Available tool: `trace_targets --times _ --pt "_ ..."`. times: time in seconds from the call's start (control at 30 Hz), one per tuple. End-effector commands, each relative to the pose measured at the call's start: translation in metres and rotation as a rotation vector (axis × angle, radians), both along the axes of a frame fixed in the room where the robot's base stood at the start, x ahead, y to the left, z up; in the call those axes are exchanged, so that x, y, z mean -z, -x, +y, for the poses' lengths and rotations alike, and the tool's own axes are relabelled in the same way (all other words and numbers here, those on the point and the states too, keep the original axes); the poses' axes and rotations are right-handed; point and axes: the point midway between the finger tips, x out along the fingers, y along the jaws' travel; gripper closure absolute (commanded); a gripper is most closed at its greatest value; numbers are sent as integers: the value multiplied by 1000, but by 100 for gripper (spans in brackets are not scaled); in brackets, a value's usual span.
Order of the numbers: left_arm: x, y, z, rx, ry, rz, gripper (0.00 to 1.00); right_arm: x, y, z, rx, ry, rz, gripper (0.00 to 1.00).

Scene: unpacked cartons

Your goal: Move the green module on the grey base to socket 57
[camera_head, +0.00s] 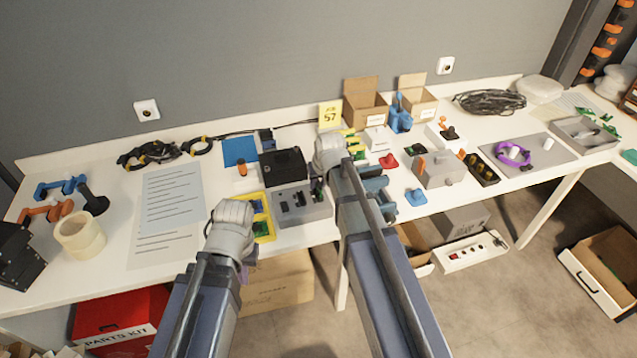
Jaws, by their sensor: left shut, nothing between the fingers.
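The grey base (306,217) sits on the table in front of a black box, with several dark slots or modules on top. A small green piece shows at its right end (318,184), partly covered by my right arm. A yellow sign reading 57 (330,115) stands at the back, beside a yellow tray with green parts (353,142); the socket itself is not clear. My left gripper (232,213) is shut and empty, left of the grey base over a yellow tray (265,229). My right gripper (329,150) is in front of the sign; its fingers are hidden behind its wrist.
A black box (283,167) stands behind the grey base. Open cartons (365,103), a blue part (400,117) and a grey box with orange parts (440,170) lie to the right. Paper sheets (170,200) and a tape roll (80,235) lie left.

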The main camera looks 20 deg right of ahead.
Motion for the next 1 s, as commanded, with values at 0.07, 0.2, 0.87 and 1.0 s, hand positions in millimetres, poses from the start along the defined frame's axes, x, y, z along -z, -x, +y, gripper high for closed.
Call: trace_targets --times 0.07,0.2,0.87,1.0 --pt "0 0 0 0 0 0 100 0 0 0 0 0 0 63" --pt "0 0 0 0 0 0 100 0 0 0 0 0 0 52" --pt "-36 0 0 0 0 0 100 -36 13 -1 0 0 0 52" --pt "-55 0 0 0 0 0 100 -55 21 -1 0 0 0 52"
